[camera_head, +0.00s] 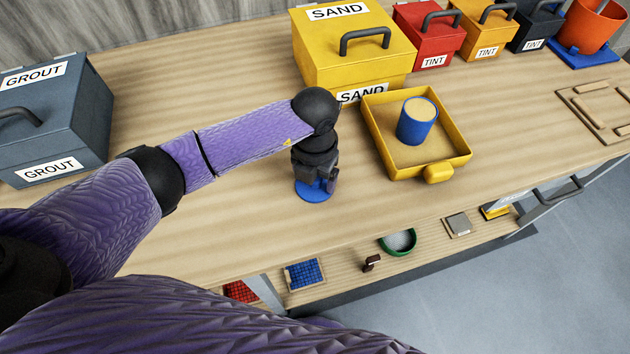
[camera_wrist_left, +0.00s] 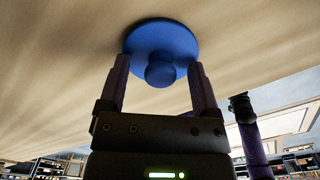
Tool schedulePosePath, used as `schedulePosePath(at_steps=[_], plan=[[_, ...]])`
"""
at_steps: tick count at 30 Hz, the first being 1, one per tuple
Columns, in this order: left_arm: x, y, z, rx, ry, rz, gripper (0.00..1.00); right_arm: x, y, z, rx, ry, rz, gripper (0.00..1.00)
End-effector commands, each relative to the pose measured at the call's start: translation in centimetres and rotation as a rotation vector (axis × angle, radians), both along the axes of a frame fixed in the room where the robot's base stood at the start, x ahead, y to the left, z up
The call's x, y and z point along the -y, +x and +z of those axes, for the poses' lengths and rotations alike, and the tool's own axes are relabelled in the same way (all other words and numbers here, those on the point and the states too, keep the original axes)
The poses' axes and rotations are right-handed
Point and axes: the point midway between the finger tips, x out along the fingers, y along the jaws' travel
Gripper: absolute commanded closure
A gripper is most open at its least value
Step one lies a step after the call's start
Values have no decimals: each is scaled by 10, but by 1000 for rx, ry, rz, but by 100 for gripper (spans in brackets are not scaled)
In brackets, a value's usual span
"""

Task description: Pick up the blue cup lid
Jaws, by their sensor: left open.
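The blue cup lid (camera_head: 313,192) is a flat round disc on the wooden worktop, partly hidden under my left gripper (camera_head: 318,182) in the head view. In the left wrist view the lid (camera_wrist_left: 162,40) shows its round knob (camera_wrist_left: 160,73) between the two fingers. My left gripper (camera_wrist_left: 160,85) is open, with a finger on each side of the knob and gaps visible beside it. Whether the fingers touch the lid is not clear. A blue cup (camera_head: 416,122) filled with sand stands in the yellow tray to the right. My right gripper is not in view.
The yellow tray (camera_head: 455,162) and yellow sand box (camera_head: 312,66) stand right and behind. A grout box (camera_head: 84,120) is at the left. Tint boxes (camera_head: 428,40) line the back. A lower shelf (camera_head: 340,283) holds tiles and a green bowl (camera_head: 398,242).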

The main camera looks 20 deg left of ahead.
Motion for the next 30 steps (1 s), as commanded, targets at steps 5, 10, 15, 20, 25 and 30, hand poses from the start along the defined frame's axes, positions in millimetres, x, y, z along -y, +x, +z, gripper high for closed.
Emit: schedulePosePath(at_steps=[5,10,15,20,25,30], plan=[[0,0,1,0,0,0,36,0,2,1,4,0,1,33],[0,0,1,0,0,0,72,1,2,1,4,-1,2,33],[0,0,1,0,0,0,100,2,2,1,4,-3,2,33],[0,0,1,0,0,0,100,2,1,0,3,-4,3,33],[0,1,13,4,-1,0,100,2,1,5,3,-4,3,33],[0,1,60,6,0,-2,100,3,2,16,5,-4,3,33]])
